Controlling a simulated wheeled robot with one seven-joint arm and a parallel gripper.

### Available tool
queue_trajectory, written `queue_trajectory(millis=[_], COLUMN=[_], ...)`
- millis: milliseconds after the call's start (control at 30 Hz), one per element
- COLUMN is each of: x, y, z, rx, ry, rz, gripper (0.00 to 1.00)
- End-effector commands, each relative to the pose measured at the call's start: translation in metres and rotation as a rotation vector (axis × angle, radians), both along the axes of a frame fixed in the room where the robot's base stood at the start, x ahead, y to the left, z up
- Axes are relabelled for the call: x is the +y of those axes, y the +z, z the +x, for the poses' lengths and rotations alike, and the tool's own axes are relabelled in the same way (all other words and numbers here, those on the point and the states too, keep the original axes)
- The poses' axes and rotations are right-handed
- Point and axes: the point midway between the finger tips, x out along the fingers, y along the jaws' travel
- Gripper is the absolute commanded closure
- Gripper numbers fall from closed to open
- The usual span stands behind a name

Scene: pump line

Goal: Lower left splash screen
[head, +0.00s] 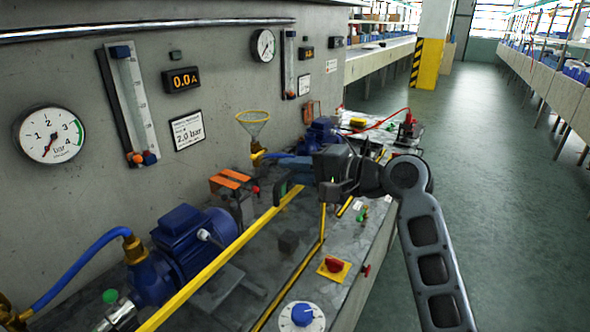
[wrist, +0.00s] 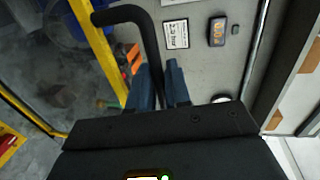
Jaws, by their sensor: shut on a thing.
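The left splash screen shows as a long yellow bar (head: 225,255) running from the bottom edge up to my gripper, above the bench beside the blue pump; any clear pane under it is hard to make out. Its yellow edge also shows in the wrist view (wrist: 97,45). A black bent handle (wrist: 125,13) joins the bar at its far end. My gripper (head: 296,166) is at that end, and in the wrist view its blue fingers (wrist: 161,78) are shut on the handle. The fingers partly hide the handle.
A blue pump (head: 195,240) with a hose stands behind the bar. A red knob on a yellow plate (head: 333,267) and a blue dial (head: 302,314) sit on the front of the bench. The wall with gauges (head: 50,134) is behind. The aisle at right is free.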

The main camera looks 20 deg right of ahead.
Motion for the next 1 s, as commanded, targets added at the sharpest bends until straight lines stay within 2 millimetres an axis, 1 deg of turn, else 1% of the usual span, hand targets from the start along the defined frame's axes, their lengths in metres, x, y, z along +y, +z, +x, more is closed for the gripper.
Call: queue_trajectory(millis=[433,567,667,767,967,1000], x=[0.0,0.0,0.0,0.0,0.0,0.0], y=[0.0,-0.006,-0.019,-0.041,-0.099,-0.112], z=[0.0,0.0,0.0,0.0,0.0,-0.001], rx=[0.001,0.002,0.003,0.003,0.006,0.006], ry=[0.0,0.0,0.0,-0.001,0.0,0.0], rz=[0.0,0.001,0.0,0.001,0.001,0.002], gripper=[1.0,1.0,1.0,1.0,1.0,1.0])
